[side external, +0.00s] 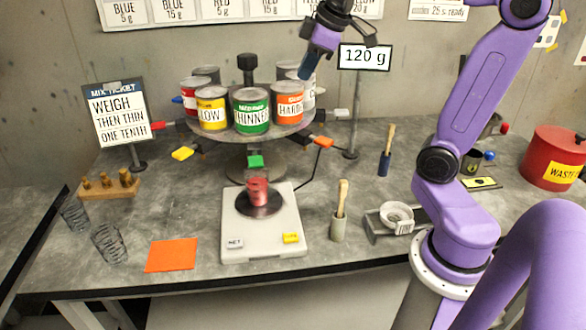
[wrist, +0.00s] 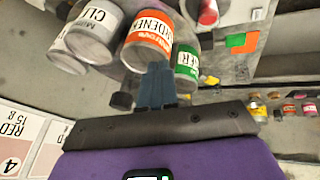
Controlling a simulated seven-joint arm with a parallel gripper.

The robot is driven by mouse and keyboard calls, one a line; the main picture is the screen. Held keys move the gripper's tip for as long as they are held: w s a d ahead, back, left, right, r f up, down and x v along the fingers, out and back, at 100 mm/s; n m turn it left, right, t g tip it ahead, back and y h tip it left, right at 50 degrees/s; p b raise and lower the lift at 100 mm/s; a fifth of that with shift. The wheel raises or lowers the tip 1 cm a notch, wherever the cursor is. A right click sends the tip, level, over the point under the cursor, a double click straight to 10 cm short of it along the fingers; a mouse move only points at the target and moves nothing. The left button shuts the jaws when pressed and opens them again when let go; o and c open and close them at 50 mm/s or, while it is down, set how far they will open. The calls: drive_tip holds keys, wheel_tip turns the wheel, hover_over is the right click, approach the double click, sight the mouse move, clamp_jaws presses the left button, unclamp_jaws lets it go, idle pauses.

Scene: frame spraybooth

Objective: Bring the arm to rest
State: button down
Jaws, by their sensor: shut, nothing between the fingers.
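My gripper (side external: 308,66) is up in the air at the top middle of the side view, above and behind the carousel of cans. Its blue-grey fingers are together, with nothing between them. In the wrist view the shut fingers (wrist: 156,88) show near the middle, with the orange-labelled hardener can (wrist: 148,42) and the green thinner can (wrist: 187,66) beyond them. I cannot tell whether the fingers touch a can. My purple arm reaches in from the right.
The round carousel (side external: 278,136) carries several paint cans close below my gripper. A 120 g sign (side external: 364,57) stands on a post just to the right. A red cup (side external: 257,191) sits on the scale (side external: 263,240). A mix ticket sign (side external: 118,112) stands at left, a red waste bin (side external: 552,157) at right.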

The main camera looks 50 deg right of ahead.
drive_tip(key=s+a+f+n+g+y, duration=0.1)
drive_tip(key=s+a+f+n+g, duration=0.2)
drive_tip(key=s+a+f, duration=0.8)
drive_tip(key=s+a+f+n+g, duration=0.1)
drive_tip(key=s+f, duration=0.2)
drive_tip(key=s, duration=0.3)
drive_tip(key=s+f+n+g, duration=0.1)
drive_tip(key=s+f, duration=0.2)
drive_tip(key=s, duration=0.3)
drive_tip(key=shift+a+n+h, duration=0.3)
drive_tip(key=shift+a+h, duration=0.1)
